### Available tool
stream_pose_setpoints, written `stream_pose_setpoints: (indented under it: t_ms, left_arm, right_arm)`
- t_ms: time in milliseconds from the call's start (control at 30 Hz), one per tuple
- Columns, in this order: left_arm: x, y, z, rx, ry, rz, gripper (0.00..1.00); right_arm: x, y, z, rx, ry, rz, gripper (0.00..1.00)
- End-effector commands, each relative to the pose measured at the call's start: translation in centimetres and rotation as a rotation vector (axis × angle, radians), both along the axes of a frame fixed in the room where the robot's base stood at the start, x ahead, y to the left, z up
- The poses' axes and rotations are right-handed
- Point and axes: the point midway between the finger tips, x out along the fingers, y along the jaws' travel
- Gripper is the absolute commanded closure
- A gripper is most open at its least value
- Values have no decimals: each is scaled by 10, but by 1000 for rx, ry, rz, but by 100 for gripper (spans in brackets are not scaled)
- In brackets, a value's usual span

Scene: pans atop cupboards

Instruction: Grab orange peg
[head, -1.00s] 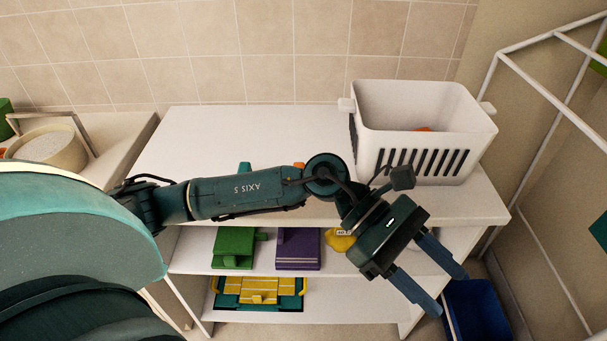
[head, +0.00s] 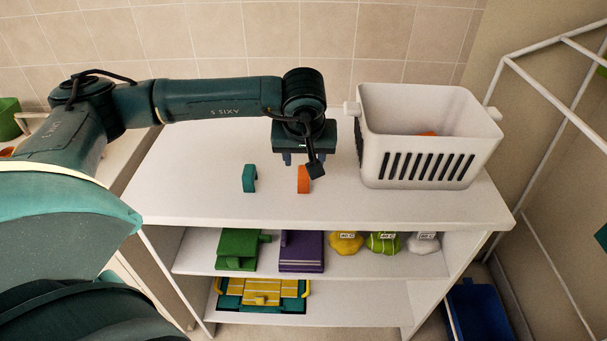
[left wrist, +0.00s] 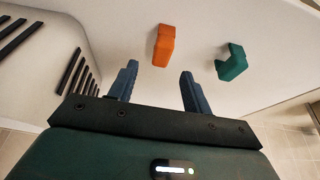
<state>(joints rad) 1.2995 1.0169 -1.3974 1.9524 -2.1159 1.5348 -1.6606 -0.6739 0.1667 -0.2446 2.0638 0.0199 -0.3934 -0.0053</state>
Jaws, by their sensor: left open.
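The orange peg (head: 303,180) stands on the white top of the cupboard (head: 400,207), left of the white basket. In the left wrist view the orange peg (left wrist: 164,45) shows beyond the fingertips, roughly in line with the gap between them. My left gripper (head: 298,161) is open and empty, just behind the peg in the head view and apart from it. Its two blue fingers also show in the left wrist view (left wrist: 159,71). My right gripper is not in view.
A teal peg (head: 249,178) stands left of the orange one. A white slotted basket (head: 425,166), with something orange inside, stands at the right. Shelves below hold a green item (head: 238,247), a purple item (head: 301,249) and several small bags. The cupboard top's left part is clear.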

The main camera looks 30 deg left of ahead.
Motion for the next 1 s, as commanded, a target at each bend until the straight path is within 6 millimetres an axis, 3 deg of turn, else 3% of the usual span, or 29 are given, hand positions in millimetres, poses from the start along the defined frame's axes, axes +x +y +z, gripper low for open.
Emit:
stream_pose_setpoints:
  t_ms: [267,600,867,1000]
  left_arm:
    - [6,4,-22,-2,1,-1,51]
    - [14,11,-65,-1,0,0,51]
    - [15,12,-69,-2,-1,-1,51]
    - [15,12,-69,-3,-1,-1,62]
  right_arm:
    - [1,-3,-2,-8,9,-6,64]
    - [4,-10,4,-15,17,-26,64]
    - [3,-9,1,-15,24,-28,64]
    - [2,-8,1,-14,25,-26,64]
